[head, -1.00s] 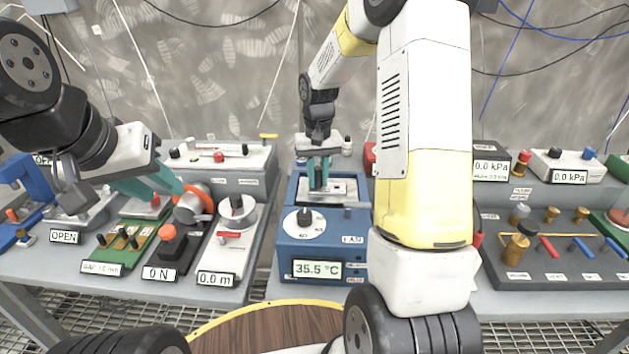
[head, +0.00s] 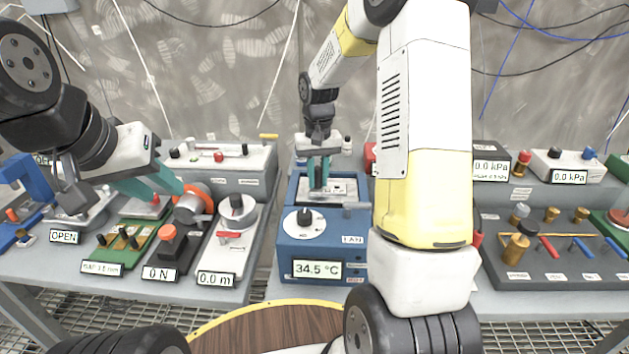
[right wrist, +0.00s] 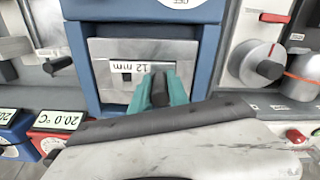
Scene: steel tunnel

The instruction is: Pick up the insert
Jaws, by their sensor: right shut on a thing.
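The insert (right wrist: 159,90) shows as a dark upright piece between the teal fingers of my right gripper (right wrist: 160,98) in the right wrist view. My right gripper is shut on it, at a pale metal plate labelled 12 mm. In the head view my right gripper (head: 319,172) is over the top of the blue heater unit (head: 290,235), whose display reads 34.5 °C. I cannot tell whether the insert is clear of the plate. My left gripper (head: 168,192) has its teal fingers apart, close to a grey knob with an orange ring (head: 190,208).
At the left stand a device with an orange button (head: 168,233), a green board (head: 118,245) and a white unit (head: 228,245). At the right is a dark panel with brass fittings (head: 517,250). A round wooden top (head: 265,330) lies in front.

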